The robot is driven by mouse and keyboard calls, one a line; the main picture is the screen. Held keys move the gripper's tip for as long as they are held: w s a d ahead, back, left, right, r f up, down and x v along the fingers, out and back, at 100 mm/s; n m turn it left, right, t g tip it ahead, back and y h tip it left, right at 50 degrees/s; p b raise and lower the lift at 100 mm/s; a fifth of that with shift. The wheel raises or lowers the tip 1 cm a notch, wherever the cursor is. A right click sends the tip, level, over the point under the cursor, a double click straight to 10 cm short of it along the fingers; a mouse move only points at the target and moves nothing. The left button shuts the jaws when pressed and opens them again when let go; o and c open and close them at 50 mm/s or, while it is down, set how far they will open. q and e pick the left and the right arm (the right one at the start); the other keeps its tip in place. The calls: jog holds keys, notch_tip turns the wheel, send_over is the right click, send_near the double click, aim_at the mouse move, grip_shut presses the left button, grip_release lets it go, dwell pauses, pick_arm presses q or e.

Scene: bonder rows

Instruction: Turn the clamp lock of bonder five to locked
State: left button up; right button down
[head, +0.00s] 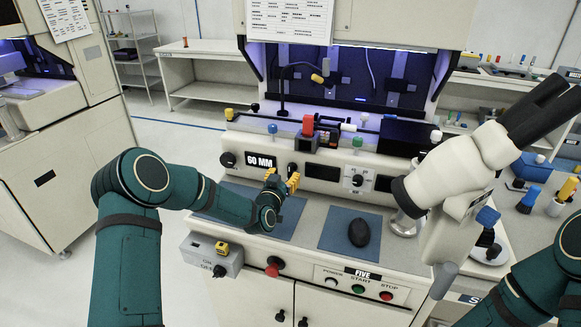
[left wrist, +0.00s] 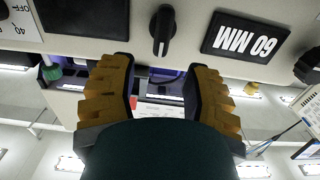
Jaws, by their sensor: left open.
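Bonder five has a plate reading FIVE (head: 362,273) on its lower front. A small black knob (head: 292,170) sits on its front panel, just right of the 60 MM display (head: 260,162). In the left wrist view the knob (left wrist: 162,30) has a handle standing roughly along the picture's vertical; I cannot read a label naming it the clamp lock. My left gripper (head: 282,175) is open, with yellow fingers, just in front of the panel. In the left wrist view its fingertips (left wrist: 158,65) are spread to either side of the knob, with nothing between them. My right gripper is out of view.
A microscope (head: 455,170) stands out on the right. A dark oval object (head: 359,233) lies on the right blue mat (head: 340,240). A red button (head: 273,266) and a switch box (head: 212,256) are on the lower front. Another black knob (head: 228,160) is left of the display.

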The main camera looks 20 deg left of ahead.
aim_at(289, 167)
pick_arm(q)
jog(key=shift+w+d, duration=0.1)
jog(key=shift+w, duration=3)
jog(key=shift+o, duration=0.2)
grip_shut()
